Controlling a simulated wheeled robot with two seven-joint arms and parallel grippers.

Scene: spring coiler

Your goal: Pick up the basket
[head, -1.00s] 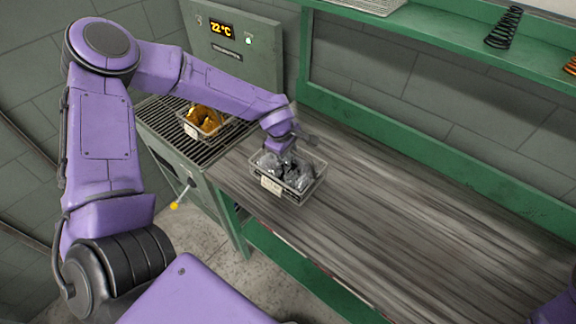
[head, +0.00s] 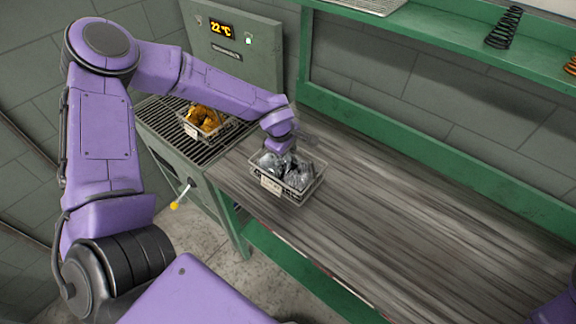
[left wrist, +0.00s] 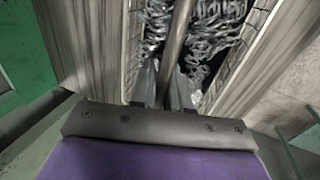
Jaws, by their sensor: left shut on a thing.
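A wire basket (head: 297,195) with grey metal pieces in it sits at the left end of the workbench, a white label on its front. My left gripper (head: 290,152) is over the basket, its fingers largely hidden by the wrist. In the left wrist view the basket's mesh side (left wrist: 245,62) and the coiled metal pieces (left wrist: 212,22) lie right below, with a bar, seemingly its handle (left wrist: 178,40), running between the fingers. My left gripper is shut on this bar. A second wire basket (head: 214,132) with orange-brown pieces stands on the grate to the left. My right gripper is out of view.
The wooden bench top (head: 400,225) to the right is clear. A green shelf (head: 450,40) with springs (head: 503,27) runs above it. A grey-green machine (head: 235,45) reading 22 °C stands behind the grate (head: 165,115). A lever with a yellow knob (head: 175,205) sticks out in front.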

